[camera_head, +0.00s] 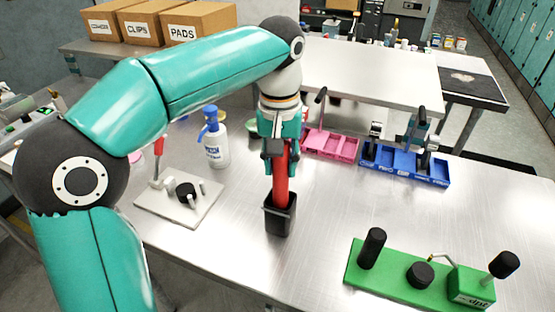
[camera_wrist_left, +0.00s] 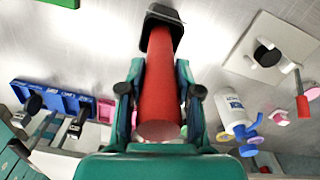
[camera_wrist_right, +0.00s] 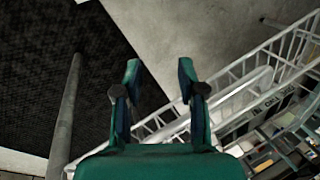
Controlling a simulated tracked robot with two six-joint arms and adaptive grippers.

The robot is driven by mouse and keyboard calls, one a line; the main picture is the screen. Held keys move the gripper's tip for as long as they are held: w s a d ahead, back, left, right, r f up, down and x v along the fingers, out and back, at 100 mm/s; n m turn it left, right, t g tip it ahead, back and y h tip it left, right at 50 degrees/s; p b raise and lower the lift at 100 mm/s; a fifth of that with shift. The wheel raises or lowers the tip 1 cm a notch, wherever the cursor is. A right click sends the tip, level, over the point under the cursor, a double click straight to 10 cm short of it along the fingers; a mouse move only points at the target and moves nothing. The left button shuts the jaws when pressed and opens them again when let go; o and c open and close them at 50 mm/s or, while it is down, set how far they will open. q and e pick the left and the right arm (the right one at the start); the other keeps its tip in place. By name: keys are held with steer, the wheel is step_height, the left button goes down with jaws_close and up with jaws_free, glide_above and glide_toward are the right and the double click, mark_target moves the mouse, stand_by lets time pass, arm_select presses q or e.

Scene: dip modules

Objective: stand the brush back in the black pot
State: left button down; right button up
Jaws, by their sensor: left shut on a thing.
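The brush shows as a thick red handle (camera_head: 281,185), upright, with its lower end in the mouth of the black pot (camera_head: 279,220). The pot stands on the metal table; I cannot see whether the brush touches its bottom. My left gripper (camera_head: 279,156) is above the pot, pointing down, shut on the upper part of the handle. In the left wrist view the red handle (camera_wrist_left: 160,90) runs between the fingers into the black pot (camera_wrist_left: 162,15). My right gripper (camera_wrist_right: 159,70) is open and empty in its wrist view, away from the table.
A white plate with pegs (camera_head: 180,208) and a blue-capped bottle (camera_head: 214,145) stand left of the pot. Pink (camera_head: 331,146) and blue (camera_head: 403,168) trays lie behind to the right. A green block (camera_head: 395,282) is at front right. Bare table surrounds the pot's right side.

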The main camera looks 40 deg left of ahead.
stand_by(0.4)
arm_select(q)
steer(key=c, duration=0.7)
jaws_free()
step_height(320, 180, up, 7)
steer(key=shift+f, duration=0.15)
steer(key=shift+r, duration=0.35)
